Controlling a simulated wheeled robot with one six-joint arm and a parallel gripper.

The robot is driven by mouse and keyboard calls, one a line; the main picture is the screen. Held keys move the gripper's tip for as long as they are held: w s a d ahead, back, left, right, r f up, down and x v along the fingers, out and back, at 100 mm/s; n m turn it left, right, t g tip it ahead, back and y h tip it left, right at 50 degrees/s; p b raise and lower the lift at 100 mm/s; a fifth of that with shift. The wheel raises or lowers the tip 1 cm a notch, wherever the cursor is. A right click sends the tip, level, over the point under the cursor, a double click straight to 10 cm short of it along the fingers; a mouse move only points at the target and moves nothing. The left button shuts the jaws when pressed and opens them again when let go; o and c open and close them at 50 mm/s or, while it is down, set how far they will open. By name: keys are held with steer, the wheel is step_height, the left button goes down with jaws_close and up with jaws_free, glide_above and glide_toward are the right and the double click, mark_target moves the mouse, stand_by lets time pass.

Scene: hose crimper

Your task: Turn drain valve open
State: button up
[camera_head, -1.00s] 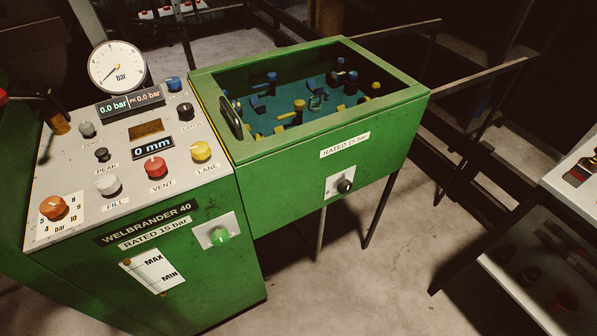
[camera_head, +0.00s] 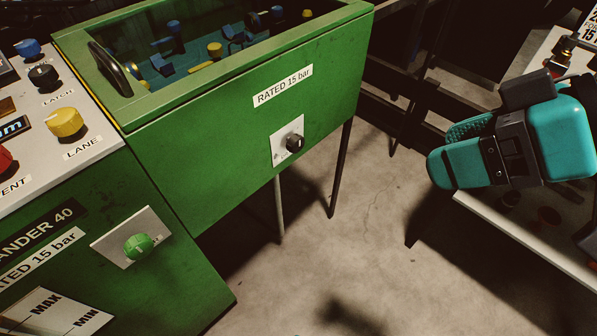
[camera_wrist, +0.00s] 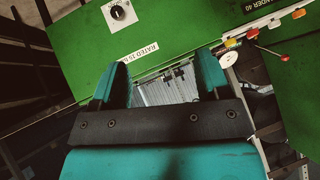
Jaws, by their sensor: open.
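A black knob (camera_head: 294,142) sits on a white plate on the front of the green tank, below the "RATED 15 bar" label. It also shows at the top of the wrist view (camera_wrist: 118,12). A green knob (camera_head: 138,246) sits on another white plate on the front of the green console at left. I cannot read the lettering by either knob, so which is the drain valve is not certain. My gripper (camera_head: 449,148) is at the right, well apart from both knobs. In the wrist view my gripper (camera_wrist: 160,80) is open, with nothing held between its teal fingers.
The green tank (camera_head: 200,120) has an open top with blue and yellow fittings inside. The console top (camera_head: 100,104) carries several knobs, including a yellow one (camera_head: 64,122). A pale-edged bench (camera_head: 520,240) stands at right under my arm. The floor (camera_head: 340,240) between is clear.

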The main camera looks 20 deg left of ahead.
steer(key=w+a+f+n+t+y+b, duration=0.1)
steer(key=w+a+f+n+y+b, duration=0.15)
steer(key=f+b, duration=0.45)
steer(key=w+a+f+n+y+b, duration=0.1)
steer(key=w+a+f+y+b, duration=0.15)
steer(key=f+b, duration=0.5)
steer(key=t+y+b, duration=0.3)
steer(key=t+b, duration=0.1)
steer(key=b, duration=0.8)
glide_toward(299, 146)
steer(key=shift+m, duration=0.25)
steer(key=p+x, duration=0.2)
steer(key=x, duration=0.8)
steer(key=shift+p, duration=0.4)
steer(key=shift+c, duration=0.5)
steer(key=c, duration=0.8)
